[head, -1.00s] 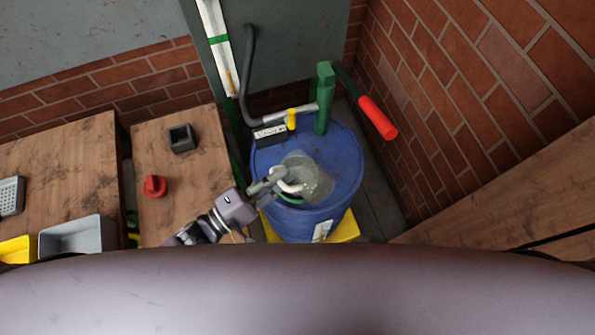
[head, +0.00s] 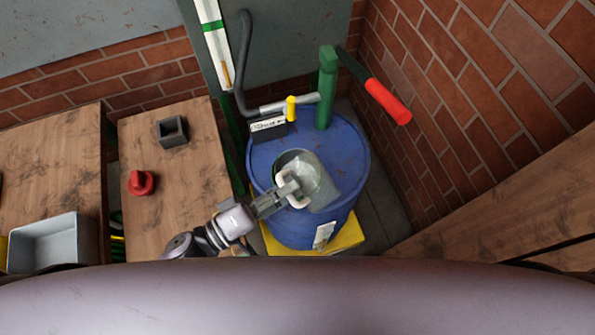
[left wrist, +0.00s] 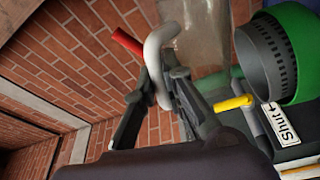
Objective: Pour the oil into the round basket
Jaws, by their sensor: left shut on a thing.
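My left gripper (head: 285,190) is shut on the white handle of a clear jug (head: 327,188) and holds it above the blue drum (head: 350,150). In the left wrist view, the gripper (left wrist: 164,88) has its fingers around the white handle, and part of the clear jug (left wrist: 197,35) shows behind. The jug looks tilted; its oil and any stream are not clearly visible. A dark round slotted basket (left wrist: 262,58) with a green outer ring shows right of the jug in the left wrist view. In the head view the jug largely hides it. My right gripper is not in view.
A green pump post (head: 327,90) with a red-handled lever (head: 388,101) rises behind the jug. A yellow valve handle (head: 291,108) and a "Shut" sign (head: 268,125) are nearby. A red knob (head: 141,183) and grey square holder (head: 172,131) sit on the left bench.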

